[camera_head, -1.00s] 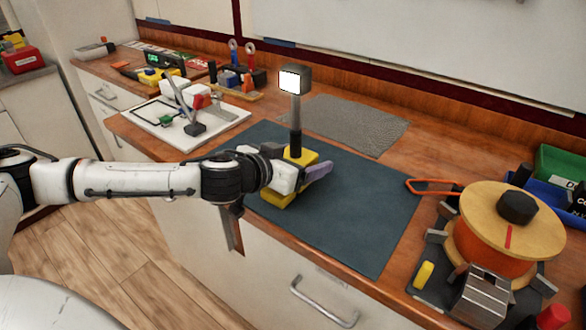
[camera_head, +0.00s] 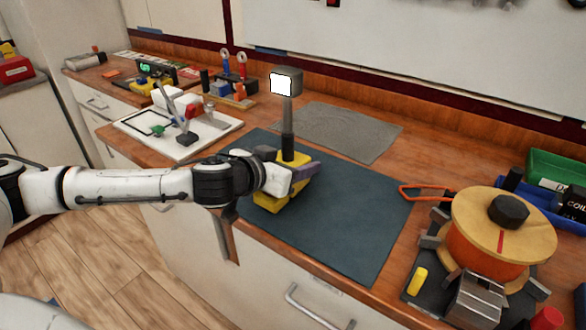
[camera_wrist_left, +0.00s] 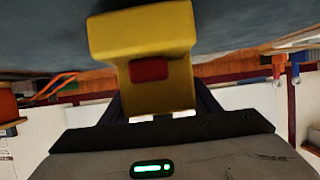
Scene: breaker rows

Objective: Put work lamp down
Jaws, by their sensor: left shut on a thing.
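The work lamp has a yellow base (camera_head: 268,200), a dark upright stem and a lit square head (camera_head: 286,84). It stands upright over the left part of the dark blue-grey mat (camera_head: 345,215). My left gripper (camera_head: 292,178) is shut on its yellow base. In the left wrist view the yellow base (camera_wrist_left: 145,40), with a red patch, fills the space between the fingers, and the mat (camera_wrist_left: 45,40) is close by. The gripper hides part of the base, so I cannot tell whether it touches the mat. My right gripper is not in view.
A wooden reel (camera_head: 500,235) on a dark stand and an orange-handled tool (camera_head: 425,193) are to the right. A white board (camera_head: 215,135) with small parts lies to the left. A grey mesh sheet (camera_head: 345,130) lies behind. The mat's right part is clear.

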